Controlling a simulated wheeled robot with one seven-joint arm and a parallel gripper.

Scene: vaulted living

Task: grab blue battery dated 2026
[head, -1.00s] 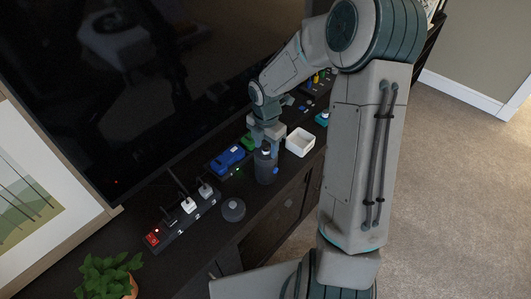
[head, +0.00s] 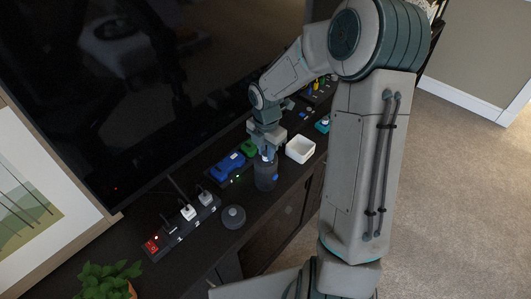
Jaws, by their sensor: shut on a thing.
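My gripper (head: 268,149) points down over the dark media console (head: 240,254). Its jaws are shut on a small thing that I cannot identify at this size. A dark cylindrical bottle (head: 266,179) stands just in front of the fingertips and partly covers them; I cannot tell whether they touch it. A blue battery-like block (head: 227,167) lies to the left of the gripper, on a dark strip with small green lights. A green block (head: 249,147) sits just behind it, close to the gripper. No date is readable on either block.
A white open box (head: 300,149) stands just right of the gripper. A dark round puck (head: 233,217) and a power strip (head: 181,226) with plugs lie at the front left. A plant (head: 108,280) is at bottom left. The large television screen (head: 150,80) rises behind the console.

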